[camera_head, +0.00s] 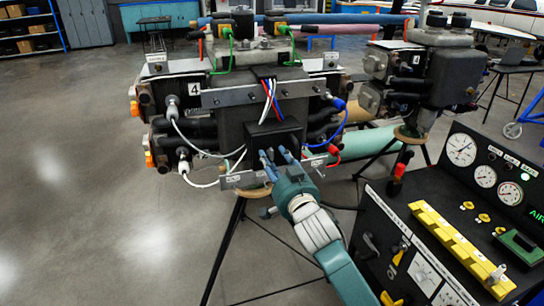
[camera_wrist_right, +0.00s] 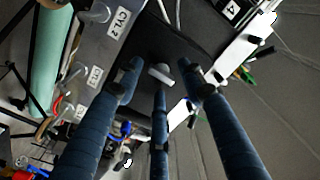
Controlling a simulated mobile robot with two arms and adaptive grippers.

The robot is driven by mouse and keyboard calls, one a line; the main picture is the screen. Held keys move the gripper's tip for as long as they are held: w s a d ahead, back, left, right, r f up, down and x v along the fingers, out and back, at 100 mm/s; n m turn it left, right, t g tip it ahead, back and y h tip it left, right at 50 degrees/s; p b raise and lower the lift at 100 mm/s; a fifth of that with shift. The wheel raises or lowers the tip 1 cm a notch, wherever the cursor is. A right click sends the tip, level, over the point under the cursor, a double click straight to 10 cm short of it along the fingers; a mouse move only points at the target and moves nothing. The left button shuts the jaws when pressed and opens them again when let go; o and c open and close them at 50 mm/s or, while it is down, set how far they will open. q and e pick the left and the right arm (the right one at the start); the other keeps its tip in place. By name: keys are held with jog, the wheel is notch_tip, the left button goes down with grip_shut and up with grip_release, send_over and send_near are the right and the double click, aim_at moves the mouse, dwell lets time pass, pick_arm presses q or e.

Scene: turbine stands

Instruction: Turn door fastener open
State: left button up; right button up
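The turbine unit labelled 4 (camera_head: 265,105) stands on a tripod, with a black door panel (camera_head: 275,133) on its lower front. In the wrist view the dark panel (camera_wrist_right: 150,42) fills the upper middle, and a small light-grey fastener (camera_wrist_right: 160,74) sticks out from it. My right gripper (camera_head: 281,157) is in front of the panel, pointing at it. In the wrist view its three blue fingers (camera_wrist_right: 160,78) are spread, with the fastener between their tips. I cannot tell whether any finger touches it. In the head view the gripper hides the fastener. My left gripper is not in view.
White, blue and red cables (camera_head: 345,128) hang around the unit. A control panel with gauges and a yellow bar (camera_head: 450,240) stands at the right, close to my arm. A second turbine unit (camera_head: 425,75) is behind right. The floor at left (camera_head: 70,190) is clear.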

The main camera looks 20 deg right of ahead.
jog(key=shift+s+r+p, duration=0.1)
jog(key=shift+s+p, duration=0.5)
jog(key=shift+s, duration=1.5)
jog(key=s+d+f+n+g, duration=0.1)
jog(key=s+f+g, duration=0.15)
jog(key=f, duration=1.05)
jog(key=s+f+n+g, duration=0.15)
jog(key=s+f, duration=0.25)
jog(key=f, duration=0.9)
jog(key=s+d+f+n+g, duration=0.1)
jog(key=s+f+g, duration=0.2)
jog(key=f, duration=1)
jog(key=s+f+n+g, duration=0.2)
jog(key=s+f+g, duration=0.3)
jog(key=s+f, duration=1.25)
jog(key=s+f+g, duration=0.1)
jog(key=s+f, duration=0.3)
jog(key=s, duration=0.6)
jog(key=s+d+f+n+g, duration=0.1)
jog(key=s+f, duration=0.3)
jog(key=s, duration=0.7)
jog(key=s+f+n+g, duration=0.1)
jog(key=s+f+g, duration=0.2)
jog(key=s, duration=0.7)
jog(key=shift+s+d+f+h, duration=0.25)
jog(key=shift+d+f+h, duration=0.05)
jog(key=shift+f, duration=0.6)
